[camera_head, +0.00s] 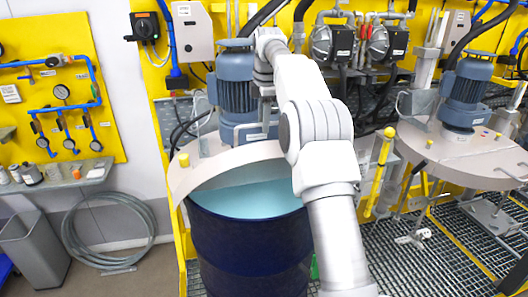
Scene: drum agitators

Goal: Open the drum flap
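A dark blue drum (248,245) stands at center. A beige lid (205,150) covers its back part. A curved beige flap (225,163) shows at the lid's front edge and looks raised. Below it, the drum's teal inside (245,199) shows through an open front. A blue-grey agitator motor (236,85) stands upright on the lid. My white arm crosses in front of the drum's right side and reaches up beside the motor. My gripper (264,92) is close to the motor's right side, mostly hidden by my arm. Its fingers and any contact cannot be made out.
A second drum station with a motor (466,90) on a beige lid (460,150) stands at right. Yellow posts (379,175) and pipes crowd the space between. A grey bin (35,248) and coiled hose (110,230) are at left. Metal grating (430,265) lies at lower right.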

